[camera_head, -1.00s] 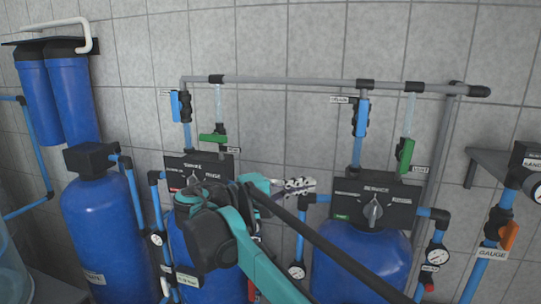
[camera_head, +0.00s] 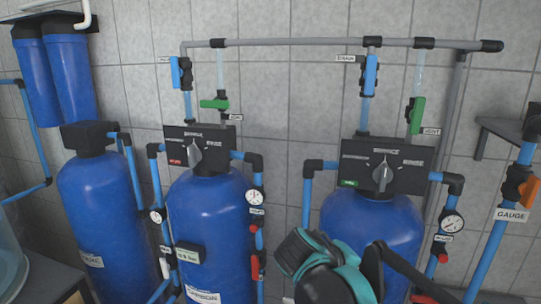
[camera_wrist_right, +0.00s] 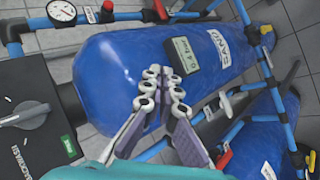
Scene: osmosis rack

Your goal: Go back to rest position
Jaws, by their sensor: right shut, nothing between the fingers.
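My right gripper (camera_wrist_right: 164,88) shows in the wrist view, shut and empty, in front of a blue tank (camera_wrist_right: 110,80). In the head view, part of my right arm (camera_head: 330,270) is at the bottom, in front of the right blue tank (camera_head: 370,225); its fingers are not visible there. The right tank's black valve head (camera_head: 410,170) and its grey knob (camera_head: 382,174) are clear of the arm. The middle blue tank (camera_head: 208,230) has a second valve head with a grey knob (camera_head: 194,153). My left gripper is not in view.
Grey pipe (camera_head: 300,43) runs above the tanks, with blue handles (camera_head: 371,76) and green handles (camera_head: 417,115) hanging below. A gauge pipe with an orange handle (camera_head: 529,190) stands at right. A grey shelf (camera_head: 500,132) juts from the wall. Pressure gauges (camera_head: 452,223) sit beside the tanks.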

